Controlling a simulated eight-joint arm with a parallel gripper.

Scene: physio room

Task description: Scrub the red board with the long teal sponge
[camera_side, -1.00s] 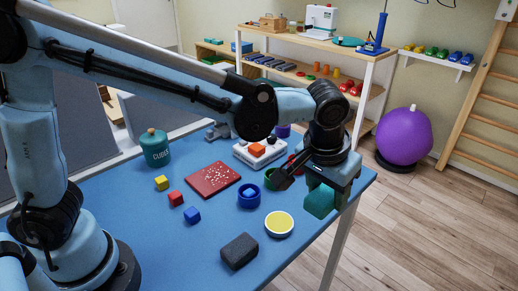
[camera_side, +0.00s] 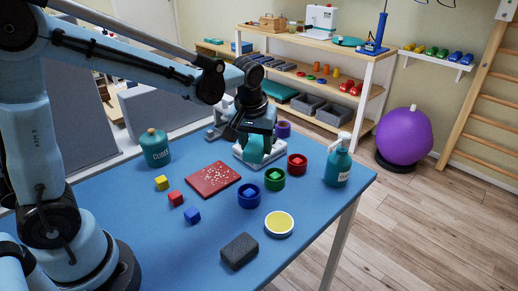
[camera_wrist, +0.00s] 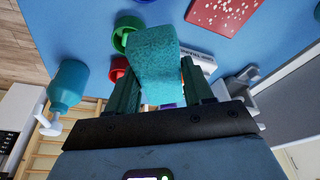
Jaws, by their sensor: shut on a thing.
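My gripper (camera_side: 252,143) is shut on the long teal sponge (camera_side: 254,152), which hangs down from the jaws over the white device at the back of the table. In the wrist view the teal sponge (camera_wrist: 156,62) stands out between the dark green fingers of my gripper (camera_wrist: 160,92). The red board (camera_side: 213,179), covered in white specks, lies flat on the blue table, to the left of and nearer than the sponge. The sponge is apart from the board. Part of the board (camera_wrist: 222,12) also shows at the top of the wrist view.
Blue, green and red round cups (camera_side: 249,195) stand right of the board. A dark grey block (camera_side: 239,251), a yellow-topped round tin (camera_side: 279,223), small cubes (camera_side: 176,198) and a teal canister (camera_side: 155,148) stand around the board.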

